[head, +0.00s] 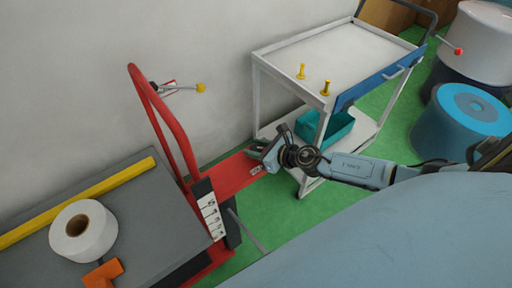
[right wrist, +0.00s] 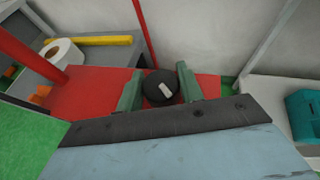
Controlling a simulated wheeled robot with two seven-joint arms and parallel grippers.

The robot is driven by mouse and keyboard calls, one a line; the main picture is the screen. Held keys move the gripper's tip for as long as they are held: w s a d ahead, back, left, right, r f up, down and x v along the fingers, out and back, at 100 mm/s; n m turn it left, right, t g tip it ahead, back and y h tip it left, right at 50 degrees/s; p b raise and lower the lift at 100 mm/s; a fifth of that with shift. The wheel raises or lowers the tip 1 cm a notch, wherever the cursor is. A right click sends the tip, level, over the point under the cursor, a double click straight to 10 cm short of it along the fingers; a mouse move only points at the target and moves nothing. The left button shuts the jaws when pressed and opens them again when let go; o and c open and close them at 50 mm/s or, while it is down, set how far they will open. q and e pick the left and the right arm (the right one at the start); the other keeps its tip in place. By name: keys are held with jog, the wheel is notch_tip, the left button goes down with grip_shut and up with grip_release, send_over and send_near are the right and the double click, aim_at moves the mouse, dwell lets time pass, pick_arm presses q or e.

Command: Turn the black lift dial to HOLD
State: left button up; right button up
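The black lift dial (right wrist: 160,87) shows in the right wrist view as a round knob with a white pointer bar. The bar tilts a little, its upper end to the left. The dial is on a red panel (right wrist: 95,90). My right gripper (right wrist: 161,72) is open, with one green finger on each side of the dial; I cannot tell whether they touch it. In the head view my right gripper (head: 268,152) is over the far end of the red panel (head: 235,172) and hides the dial. No HOLD mark is readable. My left gripper is not in view.
A red handle frame (head: 155,115) rises beside a grey deck (head: 140,215) with a white roll (head: 83,231) and a yellow bar (head: 75,203). A white cart (head: 335,50) with a teal bin (head: 335,127) stands just right of my gripper. The wall is close behind.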

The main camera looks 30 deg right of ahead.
jog(key=shift+c, duration=1.4)
jog(key=shift+r+m+h+p, duration=0.1)
jog(key=shift+m+h+p, duration=0.2)
jog(key=shift+p, duration=0.35)
jog(key=m+h+p, duration=0.3)
jog(key=h+p, duration=0.1)
jog(key=p, duration=0.1)
jog(key=shift+a+r+m+t, duration=0.1)
jog(key=shift+m+t, duration=0.2)
jog(key=shift+t, duration=0.1)
jog(key=shift+m+h+p, duration=0.85)
jog(key=shift+m+h, duration=0.05)
jog(key=shift+h, duration=0.2)
jog(key=m+g+h, duration=0.1)
jog(key=m+h, duration=0.1)
jog(key=h, duration=0.1)
jog(key=shift+f+m+p, duration=0.2)
jog(key=shift+m+p, duration=0.15)
jog(key=shift+m, duration=0.05)
jog(key=shift+m+g+h, duration=0.4)
jog(key=shift+m+h, duration=0.4)
jog(key=shift+h, duration=0.1)
jog(key=m+g+h+b, duration=0.1)
jog(key=m+g+h, duration=0.1)
jog(key=shift+f+m+h, duration=0.1)
jog(key=shift+m+h, duration=0.3)
jog(key=shift+m+g+h+b, duration=1.35)
jog(key=shift+m+g+h, duration=0.25)
jog(key=shift+m+g, duration=0.75)
jog(key=shift+d, duration=0.2)
